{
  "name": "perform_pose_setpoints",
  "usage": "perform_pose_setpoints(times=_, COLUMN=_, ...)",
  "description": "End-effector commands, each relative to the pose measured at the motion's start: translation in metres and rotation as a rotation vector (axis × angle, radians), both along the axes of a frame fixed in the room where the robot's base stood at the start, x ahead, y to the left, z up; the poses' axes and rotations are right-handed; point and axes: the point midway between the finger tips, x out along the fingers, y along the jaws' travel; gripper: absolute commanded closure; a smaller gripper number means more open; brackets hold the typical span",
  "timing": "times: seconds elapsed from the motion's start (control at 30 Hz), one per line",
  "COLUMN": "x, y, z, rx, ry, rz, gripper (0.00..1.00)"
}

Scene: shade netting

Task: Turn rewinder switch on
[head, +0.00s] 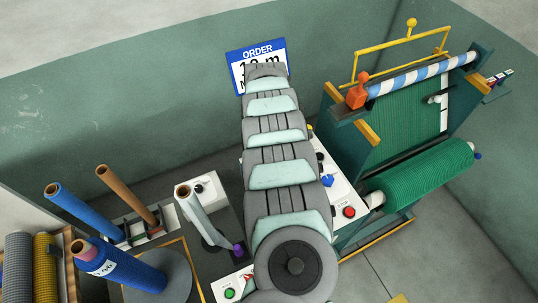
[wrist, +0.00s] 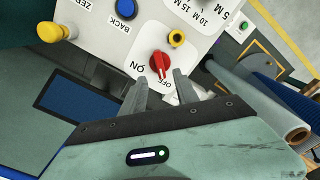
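The red rotary switch (wrist: 160,65) sits on a white panel in the wrist view, with ON and OFF labels beside it. A pale mark on its knob appears to face the OFF side. My gripper (wrist: 160,79) is open, its two grey fingers apart and empty, with the tips close to the switch, one on either side of its lower end. I cannot tell whether they touch it. In the head view my arm covers the gripper and the switch.
A dark blue screen (wrist: 73,106) is at left.

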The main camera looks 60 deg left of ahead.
Motion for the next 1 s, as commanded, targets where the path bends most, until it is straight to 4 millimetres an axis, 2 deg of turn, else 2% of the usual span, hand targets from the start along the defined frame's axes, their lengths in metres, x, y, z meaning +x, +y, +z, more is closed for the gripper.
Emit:
perform_pose_setpoints(times=0.13, x=-0.004, y=0.000, z=-0.032, rx=-0.002, ry=0.008, rz=0.000, gripper=0.64)
perform_pose_setpoints(times=0.3, x=-0.003, y=0.000, z=-0.060, rx=0.001, ry=0.006, rz=-0.002, gripper=0.64)
perform_pose_setpoints(times=0.4, x=-0.001, y=0.002, z=-0.068, rx=0.006, ry=0.003, rz=-0.003, gripper=0.64)
perform_pose_setpoints(times=0.6, x=-0.001, y=0.001, z=-0.080, rx=0.004, ry=0.001, rz=-0.003, gripper=0.64)
perform_pose_setpoints(times=0.87, x=0.000, y=0.001, z=-0.081, rx=0.004, ry=0.001, rz=-0.003, gripper=0.64)
perform_pose_setpoints(times=1.0, x=0.000, y=0.001, z=-0.080, rx=0.004, ry=0.001, rz=-0.003, gripper=0.73)
